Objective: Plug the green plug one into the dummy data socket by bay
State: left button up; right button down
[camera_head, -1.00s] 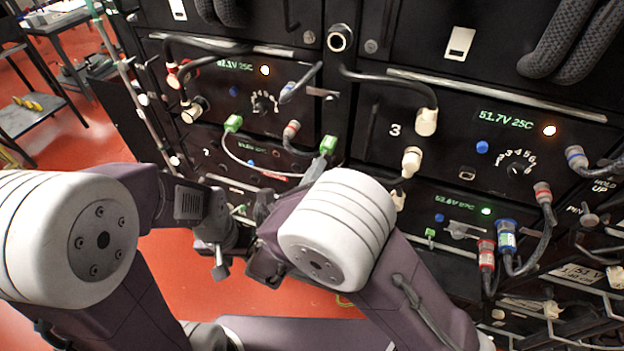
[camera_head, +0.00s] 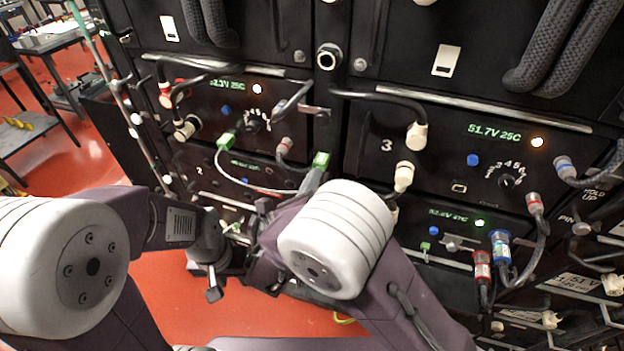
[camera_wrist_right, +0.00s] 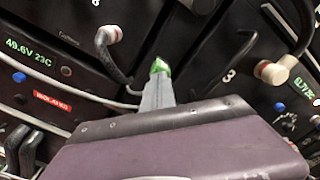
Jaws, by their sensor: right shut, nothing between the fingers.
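A green plug (camera_head: 321,160) is at the right end of a pale cable in the head view. It also shows in the right wrist view (camera_wrist_right: 158,66), at the tip of my right gripper (camera_wrist_right: 158,85). My right gripper (camera_head: 314,176) is shut with nothing between its fingers, close against the plug. A second green plug (camera_head: 226,140) is at the cable's left end, on the left panel. A small rectangular port (camera_head: 459,188) is on panel 3; I cannot tell whether it is the dummy data socket. My left gripper (camera_head: 212,268) hangs low, its fingers unclear.
Black cables with cream plugs (camera_head: 404,174) and a cream connector (camera_head: 417,136) stand out from panel 3. Red and blue connectors (camera_head: 501,246) crowd the lower right. A small green connector (camera_head: 426,246) is on the lower panel. Red floor is open below left.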

jog(key=shift+w+d, duration=0.2)
jog(key=shift+w, duration=0.3)
jog(key=p+v, duration=0.1)
jog(key=v, duration=0.4)
dwell(0.5)
